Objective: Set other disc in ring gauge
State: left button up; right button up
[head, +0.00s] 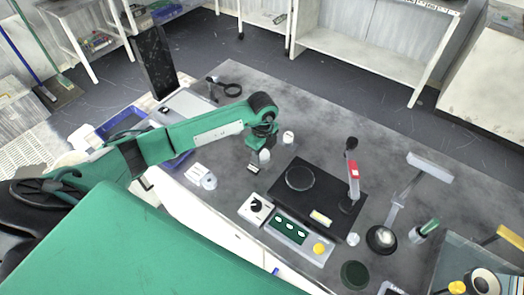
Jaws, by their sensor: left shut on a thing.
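My left gripper (257,163) points down over the grey bench, left of the black plate. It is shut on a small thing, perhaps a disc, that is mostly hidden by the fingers. A dark round piece with a pale rim (300,177) lies on the black plate (334,202); I cannot tell whether it is the ring gauge. A white piece with a round end (208,181) lies near the bench's front edge, left of the gripper. My right gripper is not in view.
A knob box (256,209) and a green panel with a yellow button (319,248) stand in front of the plate. A red-marked upright (353,171) and a lamp (381,238) stand to the right. A white cylinder (288,137) stands behind.

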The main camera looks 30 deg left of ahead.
pick_arm(q)
jog(key=shift+f, duration=0.15)
dwell(0.5)
jog(key=o, duration=1.1)
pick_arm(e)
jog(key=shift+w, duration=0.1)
pick_arm(q)
notch_tip(320, 180, up, 14)
jog(key=b, duration=0.1)
jog(key=shift+b, duration=0.3)
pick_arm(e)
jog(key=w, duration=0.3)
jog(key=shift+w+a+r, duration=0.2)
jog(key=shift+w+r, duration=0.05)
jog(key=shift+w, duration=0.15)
pick_arm(q)
jog(key=shift+f, duration=0.15)
